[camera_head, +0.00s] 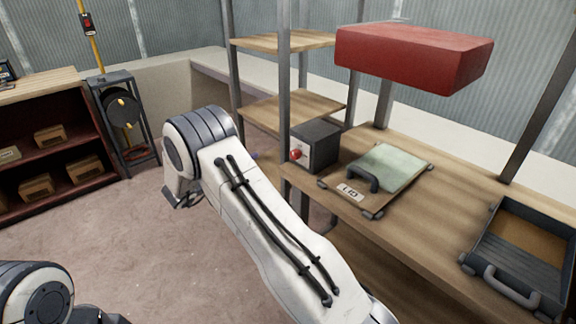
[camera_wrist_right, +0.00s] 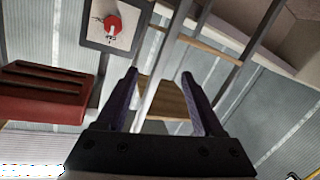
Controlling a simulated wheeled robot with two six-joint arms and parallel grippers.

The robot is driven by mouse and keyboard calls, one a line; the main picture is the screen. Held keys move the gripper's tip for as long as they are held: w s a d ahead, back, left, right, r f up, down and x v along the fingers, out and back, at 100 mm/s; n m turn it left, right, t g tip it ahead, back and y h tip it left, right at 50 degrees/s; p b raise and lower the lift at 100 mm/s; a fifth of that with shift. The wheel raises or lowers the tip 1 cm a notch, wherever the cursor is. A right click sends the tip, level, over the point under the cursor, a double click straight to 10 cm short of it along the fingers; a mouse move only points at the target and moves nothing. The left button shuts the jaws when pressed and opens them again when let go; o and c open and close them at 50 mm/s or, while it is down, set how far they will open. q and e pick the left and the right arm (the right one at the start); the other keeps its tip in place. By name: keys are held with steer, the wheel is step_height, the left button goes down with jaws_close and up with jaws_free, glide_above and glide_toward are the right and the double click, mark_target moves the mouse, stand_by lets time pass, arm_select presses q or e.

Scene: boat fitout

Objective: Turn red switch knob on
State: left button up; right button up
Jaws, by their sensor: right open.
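The red switch knob (camera_head: 296,154) sits on the pale front plate of a dark grey box (camera_head: 320,140), which stands at the left end of the wooden workbench. In the right wrist view the knob (camera_wrist_right: 113,25) shows at the upper left, on a pale plate with dark marks too small to read. My right gripper (camera_head: 182,199) is left of the box in the head view, partly hidden by its own wrist. Its two fingers (camera_wrist_right: 159,75) are apart, with nothing between them, clear of the knob. My left gripper is out of view.
The workbench (camera_head: 452,203) also bears a lid with a handle (camera_head: 398,166) and an open grey tray (camera_head: 530,253). A red block-shaped unit (camera_head: 412,58) hangs above. Metal posts (camera_head: 284,75) and wooden shelves (camera_head: 285,108) stand near the switch box. The floor at left is clear.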

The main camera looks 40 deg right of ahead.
mark_target(293, 155)
steer(key=s+d+f+m+g+h, duration=0.2)
steer(key=s+d+f+g, duration=0.1)
steer(key=s+d+g, duration=0.15)
steer(key=d, duration=1)
steer(key=shift+s, duration=0.2)
jaws_close()
